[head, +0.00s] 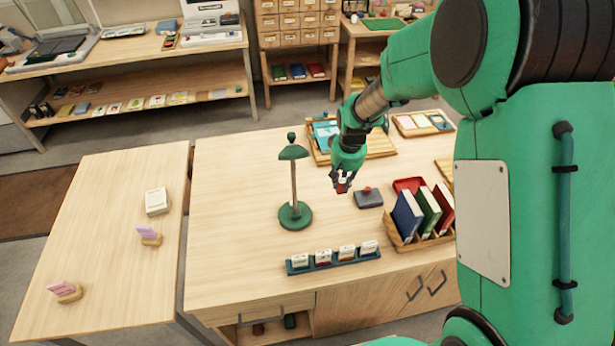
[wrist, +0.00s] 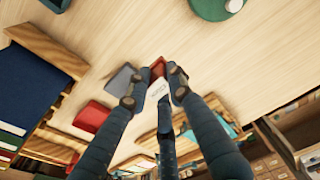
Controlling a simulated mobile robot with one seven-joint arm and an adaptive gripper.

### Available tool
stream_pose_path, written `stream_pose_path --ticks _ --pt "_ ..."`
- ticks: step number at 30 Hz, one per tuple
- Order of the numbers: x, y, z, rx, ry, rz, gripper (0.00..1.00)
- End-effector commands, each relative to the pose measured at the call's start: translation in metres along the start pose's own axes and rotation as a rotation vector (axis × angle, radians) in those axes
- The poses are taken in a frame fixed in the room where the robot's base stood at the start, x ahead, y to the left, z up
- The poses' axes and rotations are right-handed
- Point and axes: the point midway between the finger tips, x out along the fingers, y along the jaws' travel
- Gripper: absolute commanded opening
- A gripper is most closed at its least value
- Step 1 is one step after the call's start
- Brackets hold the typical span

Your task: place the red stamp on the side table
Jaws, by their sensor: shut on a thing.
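My gripper (head: 343,183) is over the right part of the large desk (head: 235,190). It is shut on the red stamp (head: 342,187), a small red block with a whitish face. In the wrist view the stamp (wrist: 157,70) sits between the fingertips (wrist: 154,88), partly hidden by them. Bare desk top shows around it. A separate light wood table (head: 110,220), which looks like the side table, stands to the left of the desk across a narrow gap. It holds a white box (head: 157,201) and two small wooden holders with pink and purple cards (head: 66,292) (head: 149,236).
A green lamp (head: 294,214) stands on the desk between my gripper and the left table. A dark pad (head: 368,198), a book rack (head: 420,240) and a teal rack of several small blocks (head: 333,258) are nearby. The left table's middle is largely clear.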

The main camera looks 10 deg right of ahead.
Motion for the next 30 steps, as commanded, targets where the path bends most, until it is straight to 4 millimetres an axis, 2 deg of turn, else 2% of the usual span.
stream_pose_path --ticks 11,17,23,30 --pt "-0.003 -0.001 -0.003 0.000 0.000 0.000 0.00" --pt "-0.022 -0.008 -0.019 -0.002 0.000 0.000 0.00" --pt "-0.066 -0.027 -0.054 -0.004 -0.002 0.000 0.00" --pt "-0.137 -0.068 -0.102 -0.015 -0.012 -0.001 0.00"
